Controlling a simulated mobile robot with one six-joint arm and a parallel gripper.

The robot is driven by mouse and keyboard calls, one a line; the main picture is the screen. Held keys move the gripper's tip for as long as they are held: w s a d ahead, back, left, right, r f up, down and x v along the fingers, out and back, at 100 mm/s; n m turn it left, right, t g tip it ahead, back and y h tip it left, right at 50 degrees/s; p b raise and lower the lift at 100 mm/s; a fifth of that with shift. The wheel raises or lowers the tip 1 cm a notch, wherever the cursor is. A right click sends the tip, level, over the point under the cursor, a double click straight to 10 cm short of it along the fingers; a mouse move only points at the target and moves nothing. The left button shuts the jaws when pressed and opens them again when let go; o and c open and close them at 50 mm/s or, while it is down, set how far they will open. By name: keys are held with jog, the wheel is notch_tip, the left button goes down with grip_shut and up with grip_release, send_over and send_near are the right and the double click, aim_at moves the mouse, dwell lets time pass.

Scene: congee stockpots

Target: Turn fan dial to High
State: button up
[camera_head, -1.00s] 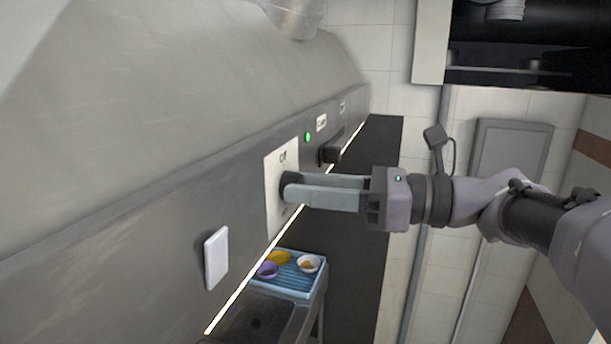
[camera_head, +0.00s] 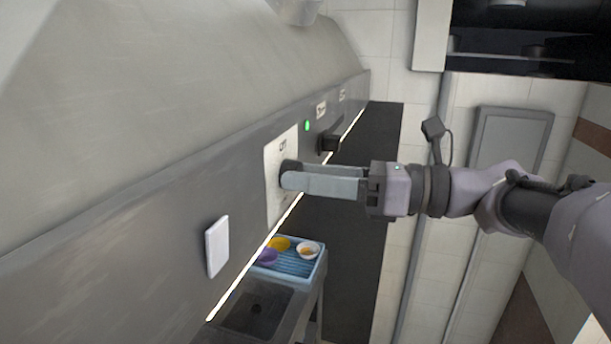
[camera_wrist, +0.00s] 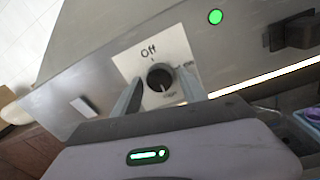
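The fan dial is a round black knob (camera_wrist: 160,77) on a white plate (camera_wrist: 180,45) marked "Off" at its top. A smaller label below the knob is too small to read surely. A small light mark shows near the knob's lower edge. In the head view the plate (camera_head: 273,190) sits on the steel hood's front, and the knob (camera_head: 290,167) is partly hidden behind my fingers. My gripper (camera_head: 291,179) is at the knob. In the wrist view its fingers stand on either side of the knob, with narrow gaps showing, so it looks open around it.
A green light (camera_head: 307,126) and a black handle-like switch (camera_head: 329,142) are farther along the hood panel (camera_head: 150,235). A white blank plate (camera_head: 217,246) is nearer. Below are a blue tray (camera_head: 296,268) with small bowls and a sink (camera_head: 255,308).

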jog(key=shift+o, duration=0.2)
jog(key=b+v, duration=0.6)
jog(key=v, duration=1.1)
jog(key=shift+d, duration=0.2)
jog(key=shift+s+r, duration=0.1)
jog(key=s+a+f+n+g+h+b, duration=0.1)
jog(key=s+a+f+n+h+b, duration=0.25)
jog(key=f+b, duration=0.65)
jog(key=s+a+f+n+g+h+b, duration=0.15)
jog(key=a+f+b, duration=0.25)
jog(key=f, duration=1.1)
jog(key=s+a+f+n+g+h+b, duration=0.1)
jog(key=s+a+f+n+h+b, duration=0.25)
jog(key=f+b, duration=0.65)
jog(key=s+f+n+t+h+b, duration=0.1)
jog(key=f+b, duration=0.4)
jog(key=f, duration=0.7)
jog(key=s+d+f+n+t+h+b, duration=0.1)
jog(key=f+n+b, duration=0.5)
jog(key=f, duration=0.6)
jog(key=s+d+f+n+t+h+b, duration=0.1)
jog(key=f+h+b, duration=0.4)
jog(key=f, duration=0.7)
jog(key=s+n+t+b, duration=0.1)
jog(key=n, duration=0.1)
jog(key=shift+s+d+f+n, duration=0.15)
jog(key=shift+d+f+n, duration=0.05)
jog(key=shift+f+n, duration=0.15)
